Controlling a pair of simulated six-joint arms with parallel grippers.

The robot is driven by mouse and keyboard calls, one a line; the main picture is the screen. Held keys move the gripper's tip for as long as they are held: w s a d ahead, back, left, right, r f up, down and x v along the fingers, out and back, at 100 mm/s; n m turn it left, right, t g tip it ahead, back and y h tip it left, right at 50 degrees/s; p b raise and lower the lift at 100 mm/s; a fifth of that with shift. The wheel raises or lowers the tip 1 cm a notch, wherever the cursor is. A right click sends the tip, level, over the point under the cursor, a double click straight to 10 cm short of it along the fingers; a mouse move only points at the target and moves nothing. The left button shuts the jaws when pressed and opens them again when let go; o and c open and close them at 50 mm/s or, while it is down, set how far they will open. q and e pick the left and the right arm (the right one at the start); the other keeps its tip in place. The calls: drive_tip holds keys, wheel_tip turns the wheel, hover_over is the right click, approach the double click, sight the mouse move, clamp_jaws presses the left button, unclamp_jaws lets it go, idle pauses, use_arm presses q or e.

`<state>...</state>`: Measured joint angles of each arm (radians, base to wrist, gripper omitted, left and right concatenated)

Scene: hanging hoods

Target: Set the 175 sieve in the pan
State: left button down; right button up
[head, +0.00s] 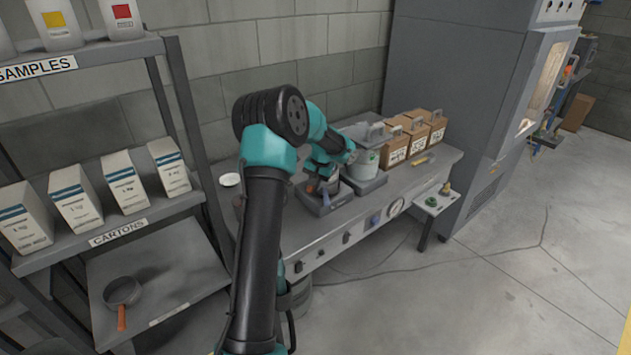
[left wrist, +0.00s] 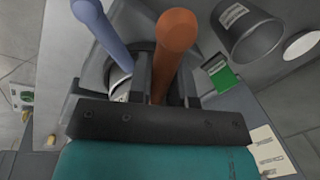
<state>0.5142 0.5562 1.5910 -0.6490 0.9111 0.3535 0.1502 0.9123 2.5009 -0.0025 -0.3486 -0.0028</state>
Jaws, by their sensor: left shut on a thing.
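My left gripper (left wrist: 165,85) is shut on an upright orange-brown handle (left wrist: 176,35), which stands between its fingers in the left wrist view. What the handle belongs to is mostly hidden, and I cannot read a 175 mark. In the head view the gripper (head: 322,188) is low over a dark tray (head: 318,206) on the bench, partly hidden by my own arm. A blue handle (left wrist: 92,18) rises beside the orange one. A grey round vessel with a label (left wrist: 250,38) stands to the right; I cannot tell whether it is the pan. My right gripper is not in view.
A bench (head: 345,232) holds a pale pot (head: 365,165) and brown labelled boxes (head: 395,150). A white dish (head: 230,180) lies at its left end. The shelf rack (head: 185,130) stands left, with an orange-handled round pan-like vessel (head: 122,291) low down.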

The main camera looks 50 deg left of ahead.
use_arm(q)
drive_tip(key=shift+f, duration=0.5)
drive_tip(key=c, duration=1)
unclamp_jaws()
drive_tip(key=shift+o, duration=0.2)
drive_tip(key=shift+r, duration=0.1)
drive_tip(key=w+d+r, duration=0.1)
drive_tip(key=d+r, duration=0.2)
drive_tip(key=r, duration=1.4)
drive_tip(key=shift+w, duration=0.3)
drive_tip(key=shift+f, duration=0.1)
